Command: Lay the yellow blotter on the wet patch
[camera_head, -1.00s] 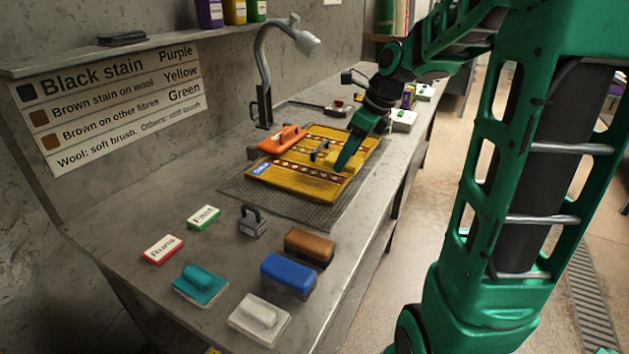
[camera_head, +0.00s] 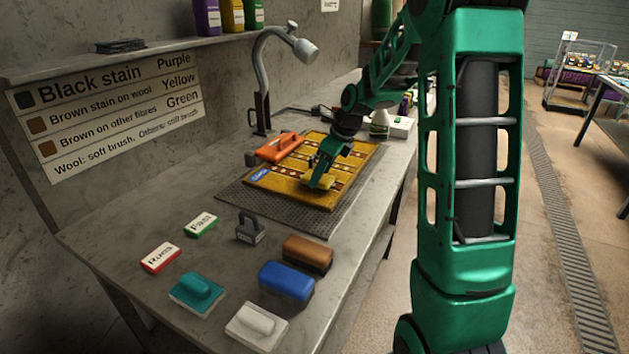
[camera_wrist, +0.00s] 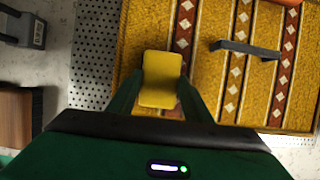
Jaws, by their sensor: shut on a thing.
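The yellow blotter (camera_wrist: 161,80) is between the fingers of my gripper (camera_wrist: 160,98) in the wrist view. In the head view my gripper (camera_head: 321,174) is over the front part of the yellow patterned rug (camera_head: 285,188), with a bit of the blotter (camera_head: 324,182) showing at its tips. My gripper is shut on the blotter. I cannot tell whether the blotter touches the rug. No wet patch can be made out on the rug; the blotter and arm hide part of it.
The rug rests on a perforated mat (camera_head: 232,193). Blue (camera_head: 287,281), brown (camera_head: 308,252), teal (camera_head: 196,288) and white (camera_head: 257,326) tools stand on the near bench. A lamp (camera_head: 262,80) rises behind.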

